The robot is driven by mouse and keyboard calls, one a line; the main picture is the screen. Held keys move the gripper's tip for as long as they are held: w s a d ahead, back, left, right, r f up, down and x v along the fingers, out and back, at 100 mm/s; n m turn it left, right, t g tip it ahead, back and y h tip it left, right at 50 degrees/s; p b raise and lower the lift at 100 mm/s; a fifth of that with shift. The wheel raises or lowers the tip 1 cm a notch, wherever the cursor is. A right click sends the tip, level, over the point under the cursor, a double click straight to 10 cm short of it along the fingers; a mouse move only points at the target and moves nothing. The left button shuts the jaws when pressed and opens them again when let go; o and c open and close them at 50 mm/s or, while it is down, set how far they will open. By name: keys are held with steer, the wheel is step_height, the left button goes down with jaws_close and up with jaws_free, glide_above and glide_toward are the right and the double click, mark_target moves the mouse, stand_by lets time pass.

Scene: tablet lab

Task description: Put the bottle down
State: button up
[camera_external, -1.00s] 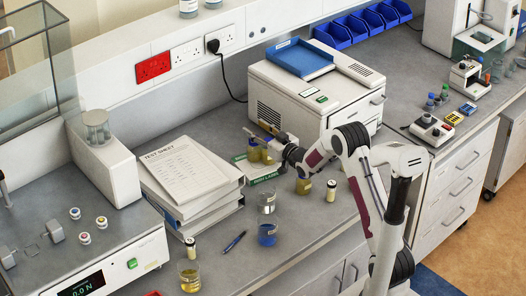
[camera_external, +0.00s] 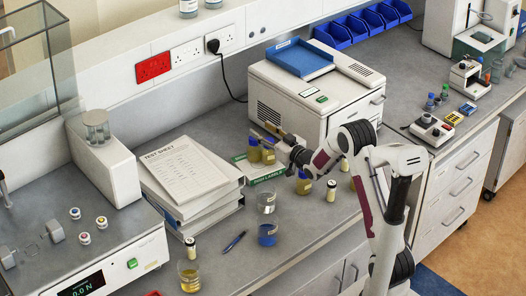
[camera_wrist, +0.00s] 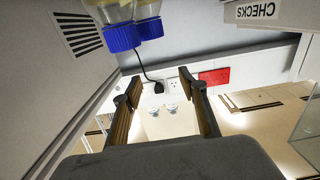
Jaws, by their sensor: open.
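Two bottles of yellow liquid with blue caps stand side by side on the bench, the left bottle (camera_external: 254,153) and the right bottle (camera_external: 268,156), in front of the white machine. Their blue caps also show at the upper left of the wrist view, as a nearer cap (camera_wrist: 121,37) and a farther cap (camera_wrist: 150,28). A third yellow bottle (camera_external: 304,186) stands under my wrist. My gripper (camera_external: 264,131) is above and beside the pair, pointing toward the wall. In the wrist view its fingers (camera_wrist: 163,92) are spread with nothing between them.
The white machine (camera_external: 345,92) stands close behind my gripper. A stack of binders (camera_external: 200,210) lies to the left. Bare bench lies around the pen (camera_external: 235,241).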

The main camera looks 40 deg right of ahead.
steer(key=s, duration=0.8)
steer(key=shift+s, duration=0.2)
stand_by(0.8)
steer(key=s+a+r+g+h, duration=0.1)
steer(key=s+a+r+g, duration=0.2)
steer(key=s, duration=0.4)
steer(key=s+a+r+g+h, duration=0.1)
steer(key=s+a+r+g, duration=0.15)
steer(key=s, duration=0.45)
steer(key=s+a+f+g+y, duration=0.1)
steer(key=s+a+g, duration=0.2)
steer(key=s, duration=1.1)
steer(key=s+a+f+g+y, duration=0.1)
steer(key=s+a+g, duration=0.3)
steer(key=s, duration=0.9)
steer(key=shift+s+a+f, duration=0.25)
steer(key=shift+s+f, duration=0.1)
steer(key=shift+f, duration=0.05)
steer(key=shift+o, duration=0.6)
steer(key=shift+w, duration=0.1)
